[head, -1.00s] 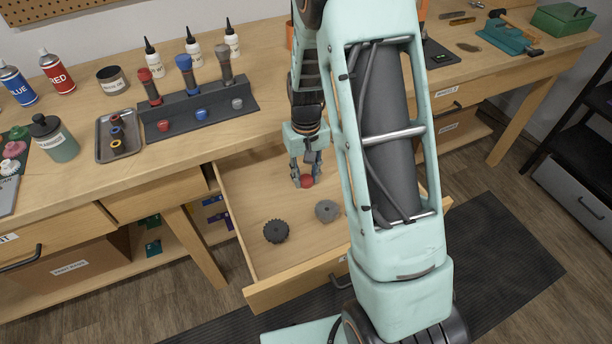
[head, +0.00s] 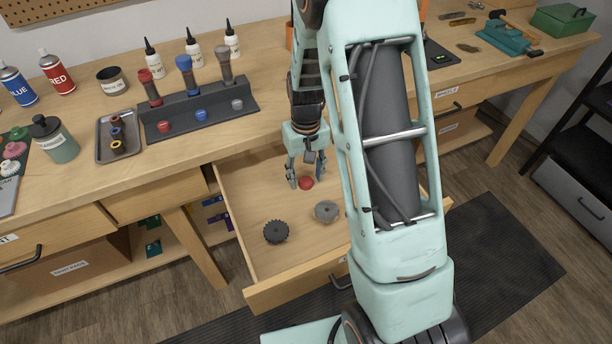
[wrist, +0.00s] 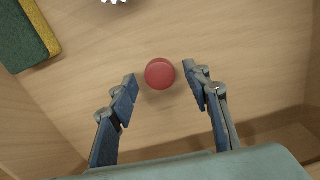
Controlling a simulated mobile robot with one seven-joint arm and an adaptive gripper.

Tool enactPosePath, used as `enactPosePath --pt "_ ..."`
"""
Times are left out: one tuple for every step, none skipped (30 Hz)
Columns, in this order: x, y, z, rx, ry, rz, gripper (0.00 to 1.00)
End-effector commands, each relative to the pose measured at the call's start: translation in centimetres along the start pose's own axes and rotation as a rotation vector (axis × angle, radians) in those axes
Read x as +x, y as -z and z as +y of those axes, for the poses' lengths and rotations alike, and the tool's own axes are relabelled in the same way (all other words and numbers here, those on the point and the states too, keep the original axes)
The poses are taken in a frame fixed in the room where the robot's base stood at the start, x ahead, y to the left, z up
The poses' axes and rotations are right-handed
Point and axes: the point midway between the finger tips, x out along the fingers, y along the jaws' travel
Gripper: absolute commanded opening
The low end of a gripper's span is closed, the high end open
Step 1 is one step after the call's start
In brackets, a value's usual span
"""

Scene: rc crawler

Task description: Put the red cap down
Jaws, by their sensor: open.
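The red cap (head: 306,183) lies on the floor of the open drawer (head: 244,246), toward its back. It also shows in the wrist view (wrist: 160,74), round and flat-looking from above, just beyond and between my fingertips. My gripper (head: 306,176) is inside the drawer above the cap. In the wrist view my gripper (wrist: 160,84) is open, with a clear gap between each finger and the cap. Neither finger touches the cap.
A dark gear (head: 275,232) and a grey gear (head: 327,211) lie in the drawer nearer its front. In the wrist view a green and yellow block (wrist: 28,35) lies at the upper left. Drawer walls surround my gripper. A rack (head: 200,120) stands on the bench.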

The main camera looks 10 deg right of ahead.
Motion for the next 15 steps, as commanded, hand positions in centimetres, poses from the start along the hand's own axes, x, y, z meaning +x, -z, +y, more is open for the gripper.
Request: enactPosePath --pt "-1.1 0.2 0.0 -0.001 0.000 0.006 0.44" --pt "-1.7 0.2 0.0 -0.001 -0.001 0.007 0.44" --pt "-2.5 0.2 0.0 -0.002 -0.001 0.007 0.44" --pt "-3.2 0.2 0.0 -0.002 -0.001 0.008 0.44" --pt "-3.9 0.2 0.0 -0.002 -0.001 0.008 0.44" --pt "-4.9 0.2 0.0 -0.002 -0.001 0.008 0.44" --pt "-5.5 0.2 0.0 -0.001 0.000 0.007 0.44" --pt "-6.2 0.2 0.0 -0.001 0.000 0.007 0.44" --pt "-7.0 0.1 0.0 0.000 0.000 0.006 0.44" --pt "-7.6 0.2 0.0 0.000 0.000 0.007 0.44" --pt "-8.2 0.1 0.0 0.000 -0.001 0.006 0.44" --pt "-8.8 0.1 0.0 -0.001 -0.001 0.006 0.44" --pt "-9.3 0.1 0.0 -0.001 -0.001 0.006 0.44" --pt "-9.8 0.1 0.0 -0.001 -0.001 0.005 0.44" --pt "-10.2 0.1 0.0 -0.001 -0.001 0.005 0.44"
